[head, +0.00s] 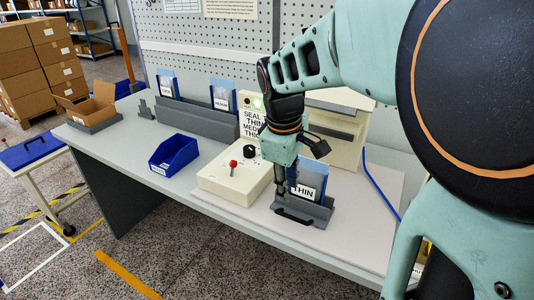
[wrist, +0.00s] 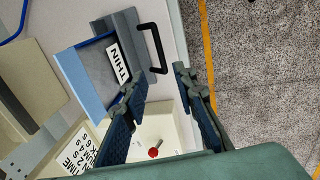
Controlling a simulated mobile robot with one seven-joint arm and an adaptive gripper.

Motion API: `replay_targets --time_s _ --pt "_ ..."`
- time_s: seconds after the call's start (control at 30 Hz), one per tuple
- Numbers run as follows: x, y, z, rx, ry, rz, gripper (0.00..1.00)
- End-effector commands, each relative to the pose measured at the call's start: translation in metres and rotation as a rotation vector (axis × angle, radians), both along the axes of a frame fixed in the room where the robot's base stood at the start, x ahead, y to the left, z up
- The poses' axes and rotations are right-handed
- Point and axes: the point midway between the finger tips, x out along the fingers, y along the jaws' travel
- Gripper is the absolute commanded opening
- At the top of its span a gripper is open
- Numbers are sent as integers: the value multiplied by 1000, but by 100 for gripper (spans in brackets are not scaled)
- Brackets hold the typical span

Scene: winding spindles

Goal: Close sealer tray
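The sealer tray (head: 302,211) is grey with a black handle (head: 293,217) on its front, and sits pulled out on the light mat in front of the cream sealer (head: 337,140). It holds a blue-edged pouch labelled THIN (head: 308,182). In the wrist view the tray (wrist: 126,25) and handle (wrist: 154,48) lie just beyond my fingertips. My gripper (head: 281,196) points down by the tray's left side, close to the handle. In the wrist view my gripper (wrist: 158,80) has its fingers apart with nothing between them. Whether a finger touches the handle cannot be told.
A control box (head: 234,175) with a red-knobbed lever stands left of the tray, below a settings sign (head: 251,124). A blue bin (head: 174,154) and a grey pouch rack (head: 198,118) are farther left. The mat's front right (head: 350,240) is clear.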

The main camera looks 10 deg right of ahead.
Motion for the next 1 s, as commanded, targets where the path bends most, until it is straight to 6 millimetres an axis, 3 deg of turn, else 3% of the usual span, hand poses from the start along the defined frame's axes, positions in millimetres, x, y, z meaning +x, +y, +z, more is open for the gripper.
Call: replay_targets --time_s 0.5,0.7,1.0 --pt "12 -10 -87 -2 4 -5 26" --pt "14 -12 -100 -1 2 -4 26" --pt "15 -12 -101 -1 2 -4 24"
